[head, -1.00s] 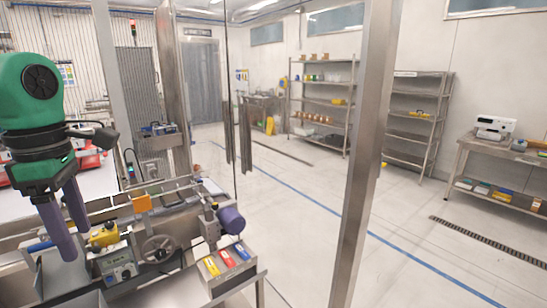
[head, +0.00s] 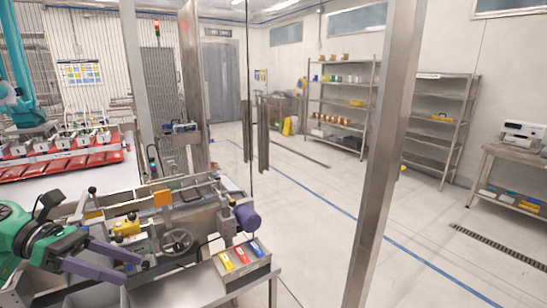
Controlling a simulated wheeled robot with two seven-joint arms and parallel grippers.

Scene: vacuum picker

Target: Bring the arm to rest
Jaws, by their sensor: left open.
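My left gripper (head: 132,270) is at the lower left of the head view, on a green wrist with a black collar. Its two purple fingers point right, are spread apart and show nothing between them. It appears in front of the metal workstation, near the yellow device and the handwheel (head: 177,241); the gap to them cannot be judged. The rest of my left arm is cut off by the picture's left edge. My right gripper is not in view.
A box with yellow, red and blue pieces (head: 226,262) sits on the station's right end, below a purple cylinder (head: 247,218). A steel post (head: 386,180) stands right of the station. Red trays (head: 62,168) lie at the far left. The floor beyond is open.

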